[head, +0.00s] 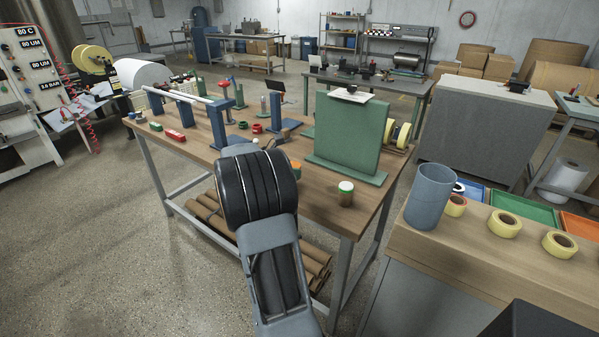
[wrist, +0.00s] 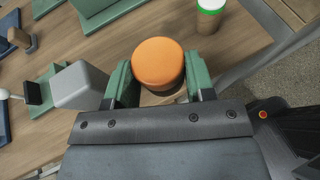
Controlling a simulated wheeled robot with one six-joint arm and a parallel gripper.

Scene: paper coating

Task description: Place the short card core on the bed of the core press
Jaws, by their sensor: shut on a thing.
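A short cylinder with an orange top (wrist: 158,62) sits between the green fingers of my gripper (wrist: 160,85) in the wrist view; the fingers are shut on it. Its side is mostly hidden, so I cannot confirm it is the short card core. Its orange top shows in the head view (head: 295,165) beyond my arm, over the wooden table (head: 318,203). My gripper's fingers are hidden there. A blue upright stand (head: 275,108) on the table may be the core press; I cannot tell for sure, and its bed is not clearly visible.
A white-and-green-topped brown cup (head: 346,194) stands near the table's front right; it also shows in the wrist view (wrist: 209,14). A green upright panel (head: 345,135) stands behind it.

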